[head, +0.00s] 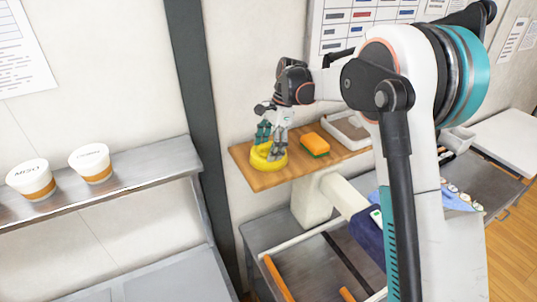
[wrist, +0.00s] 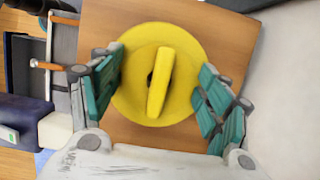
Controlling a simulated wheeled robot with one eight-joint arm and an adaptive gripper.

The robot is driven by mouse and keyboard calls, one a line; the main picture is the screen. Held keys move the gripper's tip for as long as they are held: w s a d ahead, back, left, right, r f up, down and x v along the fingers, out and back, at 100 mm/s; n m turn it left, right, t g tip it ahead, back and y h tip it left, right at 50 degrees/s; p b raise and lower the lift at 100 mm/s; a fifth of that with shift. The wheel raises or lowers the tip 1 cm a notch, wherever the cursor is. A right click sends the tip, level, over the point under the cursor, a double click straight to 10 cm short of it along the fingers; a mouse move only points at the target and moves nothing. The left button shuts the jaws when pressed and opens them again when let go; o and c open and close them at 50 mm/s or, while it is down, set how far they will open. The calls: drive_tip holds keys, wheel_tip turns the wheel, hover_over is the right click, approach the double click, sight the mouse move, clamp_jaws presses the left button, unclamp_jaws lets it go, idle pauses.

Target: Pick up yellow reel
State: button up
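The yellow reel (head: 268,158) sits on the wooden board (head: 243,156), near its left end in the head view. In the wrist view the reel (wrist: 186,98) is a round yellow disc with a raised bar across its middle. My gripper (head: 271,148) points down at the reel from above. In the wrist view its teal-padded fingers (wrist: 160,95) are spread apart on the left and right sides of the reel. The left finger is very near or touching the reel's rim; I cannot tell which. The right finger also lies close to the rim.
An orange and green sponge (head: 315,145) and a white tray (head: 345,131) lie on the same board, right of the reel. Two cups (head: 31,179) (head: 91,163) stand on a metal shelf at left. A dark post (head: 193,90) and the wall stand close by.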

drive_tip(key=c, duration=0.5)
drive_tip(key=shift+r, duration=0.15)
